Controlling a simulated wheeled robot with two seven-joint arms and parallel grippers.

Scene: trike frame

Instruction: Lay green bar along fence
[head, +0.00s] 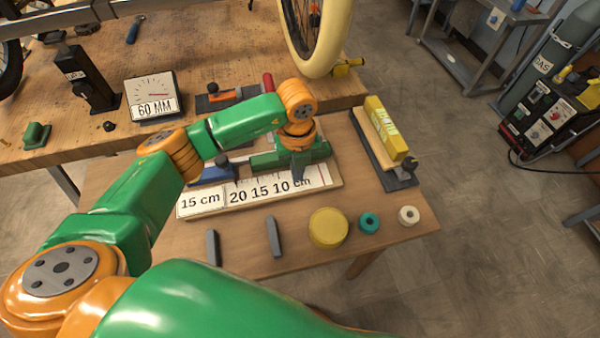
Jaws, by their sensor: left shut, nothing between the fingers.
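A green bar-like piece (262,161) lies on the far edge of the white scale board (210,205), which is marked "15 cm" and "20 15 10 cm". My left gripper (298,172) points down in front of this green piece, over the right part of the board. It is shut with nothing held, and it hides part of the green piece and the scale. I cannot tell whether it touches the green piece. No separate fence can be made out clearly; the area behind the board is partly covered by my left arm. My right gripper is not in view.
A blue block (212,173) sits at the board's left. In front lie two grey bars (213,247) (273,237), a yellow disc (328,228), a teal ring (369,223) and a white ring (409,215). A yellow bar (386,124) sits in a holder at right. A 60 MM gauge (153,96) stands behind.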

